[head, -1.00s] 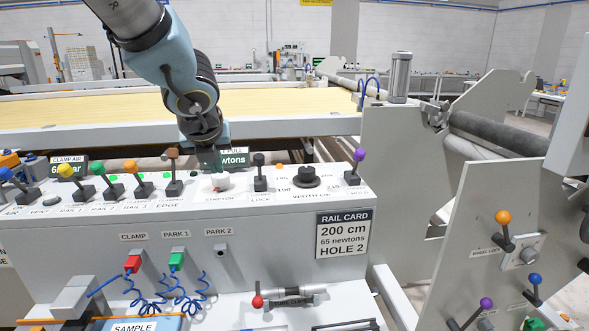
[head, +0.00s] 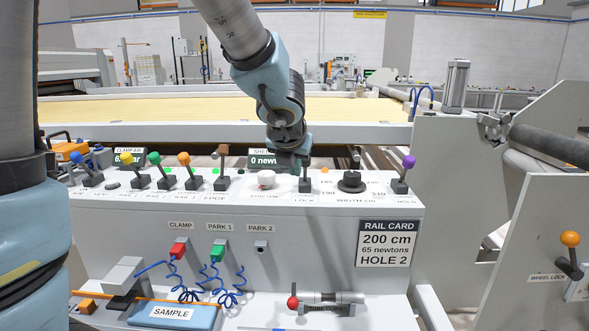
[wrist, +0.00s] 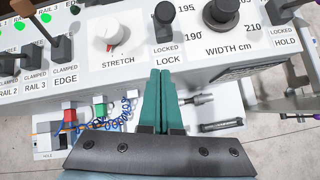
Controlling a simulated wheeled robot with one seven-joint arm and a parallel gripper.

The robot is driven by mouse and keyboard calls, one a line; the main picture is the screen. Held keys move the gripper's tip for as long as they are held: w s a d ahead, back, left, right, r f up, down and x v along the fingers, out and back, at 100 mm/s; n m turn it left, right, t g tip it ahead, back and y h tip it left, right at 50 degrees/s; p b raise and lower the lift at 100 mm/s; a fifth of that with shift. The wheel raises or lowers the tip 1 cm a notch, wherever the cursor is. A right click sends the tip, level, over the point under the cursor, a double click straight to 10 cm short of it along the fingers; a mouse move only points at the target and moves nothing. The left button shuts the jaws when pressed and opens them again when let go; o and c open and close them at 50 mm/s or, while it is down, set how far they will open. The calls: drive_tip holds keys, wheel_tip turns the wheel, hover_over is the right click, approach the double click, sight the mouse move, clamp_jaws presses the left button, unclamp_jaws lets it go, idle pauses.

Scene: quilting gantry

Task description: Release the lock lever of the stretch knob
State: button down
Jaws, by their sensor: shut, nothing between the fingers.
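The stretch knob (head: 266,179) is a white round knob on the sloped panel; in the wrist view (wrist: 110,36) it shows a red mark at its lower edge. Its lock lever (wrist: 165,20) is a dark, upright-looking lever just right of the knob, above the labels LOCKED and LOCK. In the head view the lever (head: 306,184) stands right below my gripper's end. My gripper (wrist: 160,73) has its two green fingers pressed together, empty, with their tips just on the near side of the lever. In the head view my gripper (head: 293,162) partly hides the newtons display.
The black width knob (head: 351,182) and the purple hold lever (head: 407,165) stand to the right. Several coloured levers, including the orange one (head: 184,162), line the panel to the left. The newtons display (head: 262,162) stands behind.

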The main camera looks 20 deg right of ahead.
sight(305, 169)
drive_tip(key=w+d, duration=0.1)
drive_tip(key=w+f, duration=0.1)
drive_tip(key=w+d+f, duration=0.1)
drive_tip(key=w, duration=0.1)
drive_tip(key=shift+d, duration=0.35)
drive_tip(key=shift+w+d+r+p, duration=0.25)
drive_tip(key=shift+w+d+p, duration=0.3)
drive_tip(key=shift+w, duration=0.1)
drive_tip(key=shift+r, duration=0.1)
drive_tip(key=shift+w+d+r+g+p, duration=0.1)
drive_tip(key=shift+w+r+g+p, duration=0.15)
drive_tip(key=shift+p, duration=0.85)
